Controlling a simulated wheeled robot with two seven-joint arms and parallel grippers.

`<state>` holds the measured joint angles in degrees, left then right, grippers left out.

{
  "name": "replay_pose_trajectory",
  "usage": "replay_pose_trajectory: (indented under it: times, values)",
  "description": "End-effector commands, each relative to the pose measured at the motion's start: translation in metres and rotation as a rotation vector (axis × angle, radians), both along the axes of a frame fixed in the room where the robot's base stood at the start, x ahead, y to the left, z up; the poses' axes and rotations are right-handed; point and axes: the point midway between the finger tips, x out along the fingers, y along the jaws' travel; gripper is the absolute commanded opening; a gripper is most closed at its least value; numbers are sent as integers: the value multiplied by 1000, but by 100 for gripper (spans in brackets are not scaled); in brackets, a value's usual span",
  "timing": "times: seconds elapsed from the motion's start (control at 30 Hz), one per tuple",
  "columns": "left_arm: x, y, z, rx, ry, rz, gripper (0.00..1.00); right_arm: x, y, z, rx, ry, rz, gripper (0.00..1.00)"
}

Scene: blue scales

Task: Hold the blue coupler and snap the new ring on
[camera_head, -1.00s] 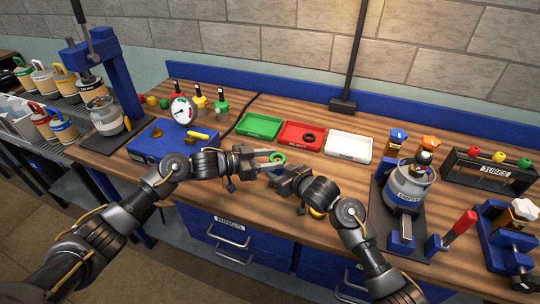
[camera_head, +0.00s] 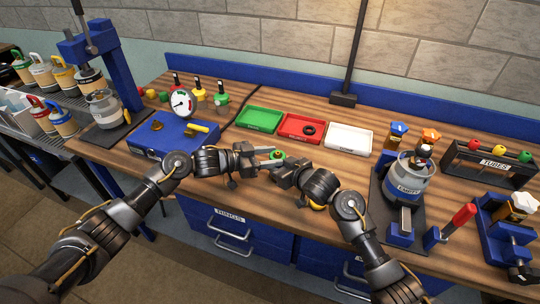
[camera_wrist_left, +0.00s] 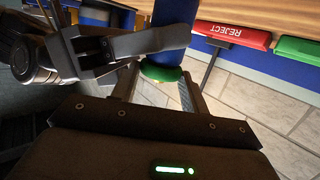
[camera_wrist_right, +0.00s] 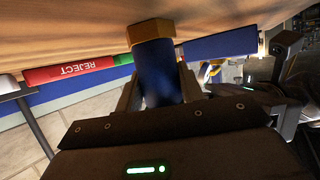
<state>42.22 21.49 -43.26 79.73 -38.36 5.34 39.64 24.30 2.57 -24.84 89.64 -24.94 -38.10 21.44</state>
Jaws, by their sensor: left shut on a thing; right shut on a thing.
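The blue coupler (camera_wrist_left: 174,18) is a blue cylinder; its brass hex end (camera_wrist_right: 151,32) shows in the right wrist view. My right gripper (camera_head: 285,172) is shut on the blue body. The green ring (camera_head: 278,155) is at the coupler's other end, and it also shows in the left wrist view (camera_wrist_left: 161,73). My left gripper (camera_head: 268,161) is shut on the green ring, its fingers on either side. The ring meets the blue body; I cannot tell whether it is fully seated. The fingers hide much of the coupler in the head view.
A green tray (camera_head: 243,128), a red reject tray (camera_head: 285,135) with a black ring (camera_head: 308,130) in it, and a white tray (camera_head: 335,148) stand behind the grippers. A blue case (camera_head: 150,148) is at left. A grey canister (camera_head: 407,190) on a stand is at right.

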Motion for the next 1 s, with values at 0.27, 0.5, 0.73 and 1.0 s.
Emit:
replay_pose_trajectory:
  times: [0.27, 0.5, 0.73, 1.0]
  values:
    - [0, 0, -3, -1, 0, 0, 62, 0, 0, 0, 0, 0, 0, 8]
    - [0, 0, -3, 0, 0, -2, 70, 0, 0, 0, -1, 1, -1, 8]
    - [-6, 13, 0, -1, 1, -2, 70, 0, -1, 0, 0, 1, -1, 8]
    - [-27, 65, 10, 2, 0, 2, 70, 0, 0, 0, 0, 1, -1, 8]
